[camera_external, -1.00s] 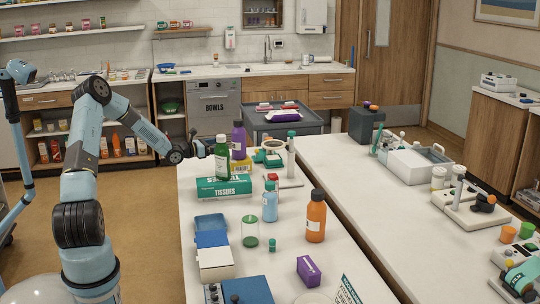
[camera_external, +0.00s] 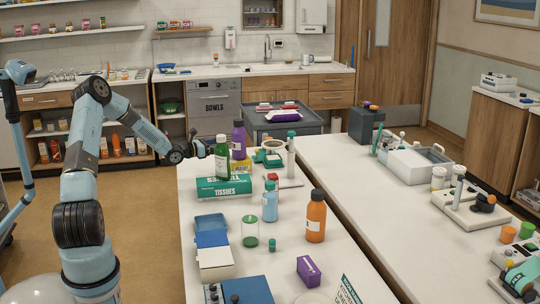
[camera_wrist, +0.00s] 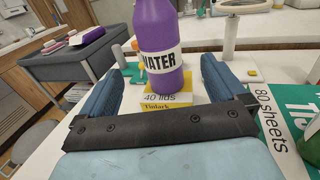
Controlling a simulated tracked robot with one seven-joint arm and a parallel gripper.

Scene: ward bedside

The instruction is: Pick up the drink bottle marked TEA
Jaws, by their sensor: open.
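My gripper (camera_wrist: 165,78) is open, its two blue fingers apart. It also shows small at the far left end of the table in the external view (camera_external: 202,149). A purple bottle (camera_wrist: 162,35) with a white label reading WATER stands upright ahead, between the finger directions, on a yellow box (camera_wrist: 168,98). No contact shows. In the external view, a green bottle (camera_external: 222,160) stands on the green tissues box (camera_external: 223,187), in front of the purple bottle (camera_external: 239,138). A light-blue bottle (camera_external: 270,203) and an orange bottle (camera_external: 316,217) stand nearer. No label reading TEA is legible.
A white ring stand (camera_wrist: 232,28) is right of the purple bottle. A grey cart (camera_external: 285,122) stands beyond the table.

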